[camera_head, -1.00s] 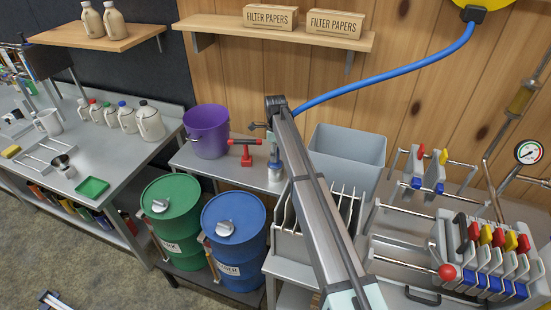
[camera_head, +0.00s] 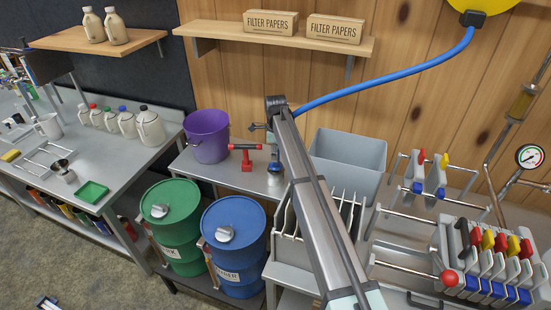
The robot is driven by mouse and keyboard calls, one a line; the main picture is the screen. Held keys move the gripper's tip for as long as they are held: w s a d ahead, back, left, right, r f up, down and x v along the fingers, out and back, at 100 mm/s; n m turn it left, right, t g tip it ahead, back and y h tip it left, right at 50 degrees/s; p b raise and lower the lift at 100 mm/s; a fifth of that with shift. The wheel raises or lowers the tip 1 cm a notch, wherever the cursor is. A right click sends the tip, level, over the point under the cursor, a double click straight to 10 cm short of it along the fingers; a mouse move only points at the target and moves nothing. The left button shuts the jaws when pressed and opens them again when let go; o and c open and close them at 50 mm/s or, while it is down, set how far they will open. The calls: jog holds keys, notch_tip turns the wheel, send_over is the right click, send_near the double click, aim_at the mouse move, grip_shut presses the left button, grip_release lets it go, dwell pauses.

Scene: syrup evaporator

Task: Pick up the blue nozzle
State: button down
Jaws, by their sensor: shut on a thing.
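The blue nozzle (camera_head: 274,166) shows as a small blue piece just left of my arm, over the grey side bench in the middle. My gripper (camera_head: 273,148) is at the end of the arm, directly above the blue piece and partly hidden behind the arm link. It is shut on the nozzle, though the finger contact is not clear. Whether the nozzle's lower end touches the bench is hard to tell.
A red tool with a dark bar (camera_head: 245,157) stands close left, beside a purple bucket (camera_head: 208,136). A grey bin (camera_head: 348,150) is right of the arm. A blue hose (camera_head: 390,76) passes above. Green (camera_head: 172,220) and blue (camera_head: 233,245) drums stand below.

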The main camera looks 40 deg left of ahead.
notch_tip(320, 180, up, 18)
jog(key=b, duration=0.4)
jog(key=shift+r, duration=0.15)
jog(key=shift+d, duration=0.1)
dwell(1.0)
